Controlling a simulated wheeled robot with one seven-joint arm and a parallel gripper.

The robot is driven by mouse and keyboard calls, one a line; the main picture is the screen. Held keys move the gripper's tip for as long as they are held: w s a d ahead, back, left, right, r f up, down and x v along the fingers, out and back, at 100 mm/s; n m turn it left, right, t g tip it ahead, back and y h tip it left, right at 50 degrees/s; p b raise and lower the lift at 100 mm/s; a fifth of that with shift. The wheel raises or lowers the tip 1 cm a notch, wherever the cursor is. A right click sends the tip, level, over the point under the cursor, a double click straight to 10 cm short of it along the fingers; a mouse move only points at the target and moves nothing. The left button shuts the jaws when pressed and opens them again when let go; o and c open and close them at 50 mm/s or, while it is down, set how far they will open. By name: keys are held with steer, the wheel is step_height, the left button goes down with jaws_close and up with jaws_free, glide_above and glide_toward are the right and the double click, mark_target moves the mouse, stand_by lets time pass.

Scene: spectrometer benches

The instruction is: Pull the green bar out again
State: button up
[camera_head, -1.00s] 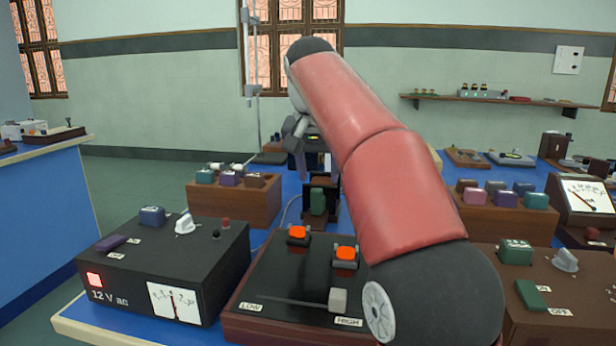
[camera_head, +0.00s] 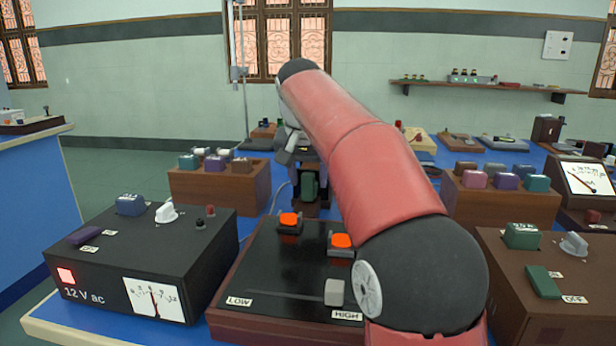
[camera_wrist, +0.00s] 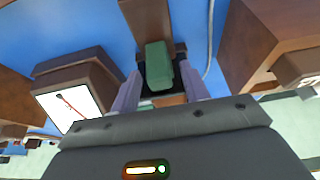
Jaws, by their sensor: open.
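The green bar (camera_head: 309,187) stands in a dark holder in the middle of the bench, behind the black panel box. In the wrist view the green bar (camera_wrist: 159,66) shows its top and one long side, with the dark holder (camera_wrist: 178,48) around its far end. My gripper (camera_wrist: 160,78) is open, its two pale purple fingers to the left and right of the bar. In the head view my arm hides most of the gripper.
The black panel box (camera_head: 255,275) with orange buttons and a slider stands in front. A 12 V supply (camera_head: 140,262) is at left, a wooden block with plugs (camera_head: 215,187) behind it. Another plug block (camera_head: 500,203) and a brown switch box (camera_head: 525,305) stand at right.

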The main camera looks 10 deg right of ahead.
jaws_close()
steer(key=shift+s+a+b, duration=0.3)
steer(key=shift+s, duration=0.45)
steer(key=shift+s+a+b, duration=0.25)
steer(key=shift+s+a, duration=0.05)
steer(key=shift+s, duration=0.4)
steer(key=shift+s+a+b, duration=0.3)
steer(key=shift+s, duration=0.45)
jaws_free()
steer(key=shift+s, duration=0.1)
